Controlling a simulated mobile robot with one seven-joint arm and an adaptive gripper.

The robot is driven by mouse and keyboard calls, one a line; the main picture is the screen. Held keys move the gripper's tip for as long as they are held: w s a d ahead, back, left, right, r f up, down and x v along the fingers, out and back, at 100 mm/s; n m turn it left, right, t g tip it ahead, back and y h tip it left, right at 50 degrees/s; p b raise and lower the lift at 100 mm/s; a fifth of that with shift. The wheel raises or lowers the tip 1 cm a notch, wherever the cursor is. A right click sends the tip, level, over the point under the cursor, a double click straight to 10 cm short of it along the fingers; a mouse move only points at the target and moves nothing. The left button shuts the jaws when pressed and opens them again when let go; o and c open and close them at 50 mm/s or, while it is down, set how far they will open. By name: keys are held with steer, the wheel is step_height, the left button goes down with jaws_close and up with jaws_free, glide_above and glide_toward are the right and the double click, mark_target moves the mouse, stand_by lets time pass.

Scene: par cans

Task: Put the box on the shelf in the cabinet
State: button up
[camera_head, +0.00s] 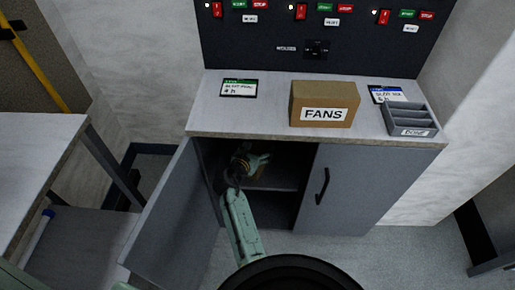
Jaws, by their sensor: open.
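A brown cardboard box labelled FANS (322,105) stands upright on the countertop, right of centre. The cabinet (345,200) is below that countertop. Its left door (172,205) is swung open and its right door is shut. Inside the dark left opening, a grey shelf (284,184) shows at mid height. My gripper (262,163) is open, inside the opening and above the shelf, well apart from the FANS box. A small brownish patch (258,179) shows by the gripper at shelf level; I cannot tell what it is, and my arm hides part of it.
On the countertop (270,117) are a green-topped card (239,88), a blue-topped card (386,94) and a grey compartment tray (408,117). A dark control panel (270,45) rises behind. A worktable (35,150) stands at the left.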

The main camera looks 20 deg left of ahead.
steer(key=shift+r, duration=0.2)
steer(key=d+v, duration=0.1)
steer(key=v, duration=1.1)
steer(key=shift+a+b, duration=0.35)
steer(key=shift+a, duration=0.1)
